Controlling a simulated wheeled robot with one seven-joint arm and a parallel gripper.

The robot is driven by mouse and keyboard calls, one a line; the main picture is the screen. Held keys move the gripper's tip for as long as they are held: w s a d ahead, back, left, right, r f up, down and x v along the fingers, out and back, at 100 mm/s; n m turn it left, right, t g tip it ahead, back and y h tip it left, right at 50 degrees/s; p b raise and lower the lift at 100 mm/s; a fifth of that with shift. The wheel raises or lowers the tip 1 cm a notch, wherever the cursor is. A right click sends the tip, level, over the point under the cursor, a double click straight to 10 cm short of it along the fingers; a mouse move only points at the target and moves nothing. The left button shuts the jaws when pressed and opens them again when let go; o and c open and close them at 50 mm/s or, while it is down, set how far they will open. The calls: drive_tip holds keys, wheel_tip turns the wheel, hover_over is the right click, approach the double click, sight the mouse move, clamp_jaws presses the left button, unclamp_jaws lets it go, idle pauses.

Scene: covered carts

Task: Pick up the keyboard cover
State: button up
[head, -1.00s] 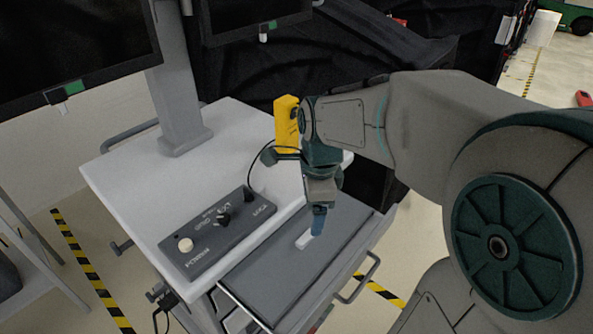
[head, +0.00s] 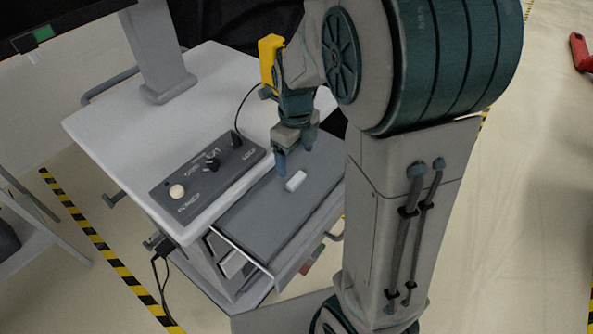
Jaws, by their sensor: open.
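The keyboard cover (head: 255,222) is a flat dark grey panel on the front part of the cart, lying shut and level. A small white handle (head: 295,181) stands on its upper right part. I cannot tell the exact height of the fingertips above the cover. My arm hides the cover's right end.
A control box (head: 207,176) with knobs and a pale button sits on the white cart top (head: 125,125), left of the cover. A monitor post (head: 158,55) rises behind it. Striped tape marks the floor.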

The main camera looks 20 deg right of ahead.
sight(296, 178)
wheel_tip(296, 178, down, 8)
drive_tip(key=shift+r, duration=0.2)
drive_tip(key=shift+r, duration=0.1)
drive_tip(key=c, duration=1)
